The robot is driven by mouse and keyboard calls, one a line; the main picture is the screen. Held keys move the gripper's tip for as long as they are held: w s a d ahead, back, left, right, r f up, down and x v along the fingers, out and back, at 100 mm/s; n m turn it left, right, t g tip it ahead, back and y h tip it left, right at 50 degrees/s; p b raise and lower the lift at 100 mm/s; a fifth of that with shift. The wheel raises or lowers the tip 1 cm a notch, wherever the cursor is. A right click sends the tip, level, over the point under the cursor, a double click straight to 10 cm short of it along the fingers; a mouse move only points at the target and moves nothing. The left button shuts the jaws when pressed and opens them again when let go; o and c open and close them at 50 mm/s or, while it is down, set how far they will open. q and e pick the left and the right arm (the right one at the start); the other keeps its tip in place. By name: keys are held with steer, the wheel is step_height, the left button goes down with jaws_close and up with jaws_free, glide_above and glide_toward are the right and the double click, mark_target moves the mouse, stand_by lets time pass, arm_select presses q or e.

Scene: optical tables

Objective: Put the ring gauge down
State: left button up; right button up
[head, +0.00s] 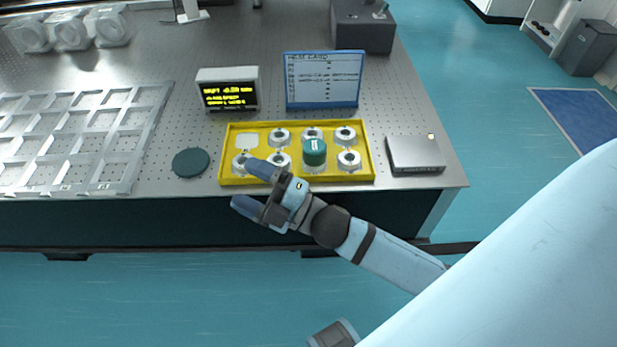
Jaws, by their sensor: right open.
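A yellow tray (372,178) near the table's front edge holds several pale ring-shaped pieces with round centres. One ring piece (240,161) sits in the front left place, right by the upper fingertip of my right gripper (242,184). Another ring piece (281,160) is just behind the gripper's fingers. The back left place shows a flat pale square without a ring. A dark green cylinder (315,151) with a light mark stands in the front row. My right gripper is open, with nothing visible between its fingers; one finger overlaps the tray's front edge. I cannot tell which ring is the task's gauge.
A dark green disc (190,162) lies left of the tray, beside a pale grid rack (137,140). A small display (228,90) and a blue-framed board (323,80) stand behind. A grey metal box (415,154) sits to the right. Bare tabletop lies between the disc and display.

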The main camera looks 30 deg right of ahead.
steer(key=s+d+f+m+g+h, duration=0.2)
steer(key=s+f+m+g+h, duration=0.1)
steer(key=f+m, duration=0.6)
steer(key=s+d+f+m+g+h, duration=0.2)
steer(key=s+f+m+g+h, duration=0.1)
steer(key=s+f+m+h, duration=0.3)
step_height(320, 180, down, 5)
steer(key=s+m, duration=0.2)
steer(key=m, duration=0.1)
steer(key=shift+s+d+r, duration=0.15)
steer(key=shift+s+d, duration=0.05)
steer(key=shift+d, duration=0.2)
stand_by(1.6)
